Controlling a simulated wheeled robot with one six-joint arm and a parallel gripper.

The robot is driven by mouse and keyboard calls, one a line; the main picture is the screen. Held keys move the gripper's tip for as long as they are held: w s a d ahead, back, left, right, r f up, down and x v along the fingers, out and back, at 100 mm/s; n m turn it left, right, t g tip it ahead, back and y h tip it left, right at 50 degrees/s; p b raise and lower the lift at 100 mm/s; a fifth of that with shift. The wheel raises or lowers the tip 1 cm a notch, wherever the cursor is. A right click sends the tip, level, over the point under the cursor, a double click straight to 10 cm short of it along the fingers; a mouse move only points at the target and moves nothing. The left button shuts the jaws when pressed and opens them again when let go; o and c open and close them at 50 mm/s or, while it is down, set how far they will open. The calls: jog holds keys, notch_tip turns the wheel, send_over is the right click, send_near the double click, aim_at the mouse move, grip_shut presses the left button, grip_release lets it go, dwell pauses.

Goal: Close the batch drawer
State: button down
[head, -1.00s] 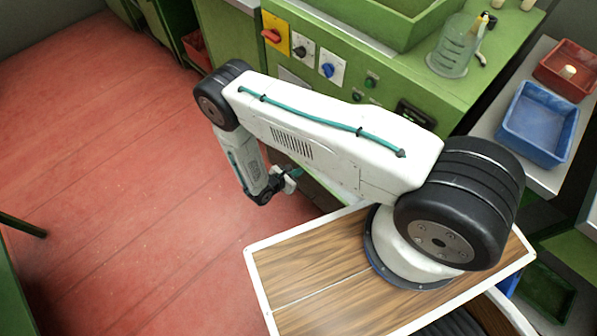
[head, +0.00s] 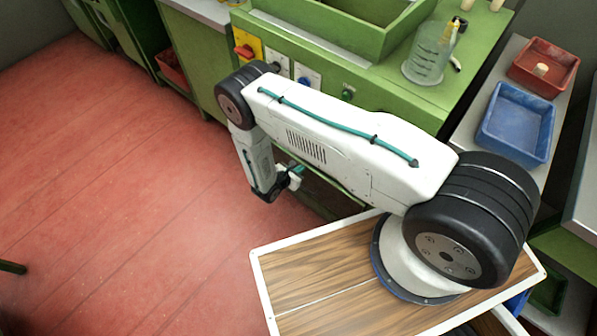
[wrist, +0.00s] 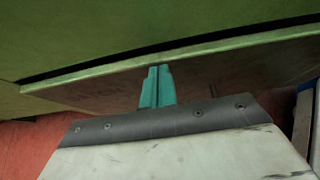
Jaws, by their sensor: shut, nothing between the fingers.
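The batch drawer appears in the wrist view as a shaded brown front (wrist: 225,75) under a green lip, with a thin dark gap between the lip and the green cabinet (wrist: 120,25). How far out it stands is hard to tell. In the head view my arm hides most of that part of the green machine (head: 400,95). My gripper (wrist: 158,70) is shut and empty, its teal fingertips at or very close to the drawer front; contact cannot be told. In the head view the gripper (head: 298,172) is low beside the machine.
A blue tray (head: 515,155) and a red tray (head: 565,68) holding a cork sit on a side bench at the right. A clear jug (head: 425,72) stands on the machine top. The red floor (head: 120,190) at the left is open.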

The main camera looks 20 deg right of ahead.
jog(key=shift+w+d+r, duration=0.1)
jog(key=shift+w+d, duration=0.1)
jog(key=shift+d, duration=0.2)
jog(key=v, duration=0.8)
jog(key=shift+a, duration=0.35)
jog(key=shift+s, duration=0.15)
